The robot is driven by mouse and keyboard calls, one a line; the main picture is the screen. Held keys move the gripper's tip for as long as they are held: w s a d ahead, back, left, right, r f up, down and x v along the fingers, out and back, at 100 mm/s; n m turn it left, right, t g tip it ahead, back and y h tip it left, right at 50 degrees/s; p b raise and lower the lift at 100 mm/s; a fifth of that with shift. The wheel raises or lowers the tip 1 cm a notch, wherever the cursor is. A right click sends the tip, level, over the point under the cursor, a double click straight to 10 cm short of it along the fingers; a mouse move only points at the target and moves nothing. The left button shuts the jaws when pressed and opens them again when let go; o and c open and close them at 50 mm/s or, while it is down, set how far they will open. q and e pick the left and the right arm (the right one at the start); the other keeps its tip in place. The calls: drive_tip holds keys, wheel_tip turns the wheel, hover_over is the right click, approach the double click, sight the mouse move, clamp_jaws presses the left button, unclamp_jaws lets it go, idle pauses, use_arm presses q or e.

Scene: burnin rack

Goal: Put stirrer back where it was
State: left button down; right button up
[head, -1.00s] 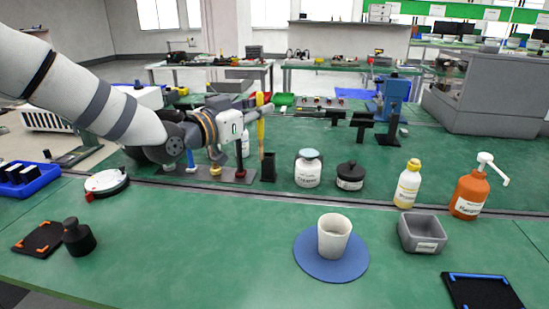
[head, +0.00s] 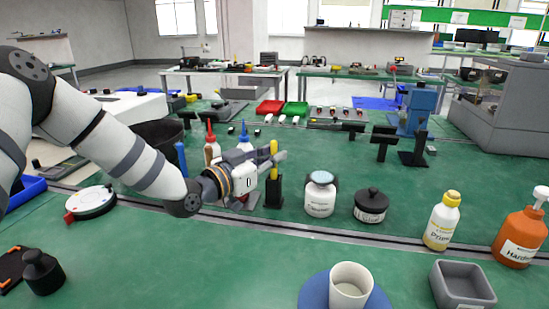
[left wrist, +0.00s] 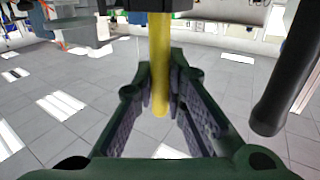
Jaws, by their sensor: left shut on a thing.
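The stirrer is a yellow stick (head: 273,148), upright between the fingers of my left gripper (head: 274,160), which is shut on it. It also shows in the left wrist view (left wrist: 160,65), between the dark finger pads. A small black upright holder (head: 273,192) stands on the green bench directly below the gripper. The stirrer's lower part lines up with the holder's top, but I cannot tell how deep it sits in it. My right gripper is not in view.
A white jar (head: 320,198) and a black lidded pot (head: 371,206) stand right of the holder. Bottles with red (head: 212,150) and blue (head: 244,140) tips stand behind my gripper. A white cup (head: 349,286) stands on a blue mat (head: 314,290). The bench between is clear.

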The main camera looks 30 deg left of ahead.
use_arm(q)
drive_tip(key=c, duration=2.1)
unclamp_jaws()
drive_tip(key=shift+f, duration=0.1)
drive_tip(key=o, duration=0.5)
drive_tip(key=shift+c, duration=0.2)
drive_tip(key=shift+r, duration=0.3)
drive_tip(key=p+v, duration=0.2)
drive_tip(key=v, duration=1)
drive_tip(key=shift+p, duration=0.4)
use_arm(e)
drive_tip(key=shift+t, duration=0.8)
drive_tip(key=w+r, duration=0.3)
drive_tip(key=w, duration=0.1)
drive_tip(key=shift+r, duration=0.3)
use_arm(q)
drive_tip(key=shift+f, duration=0.1)
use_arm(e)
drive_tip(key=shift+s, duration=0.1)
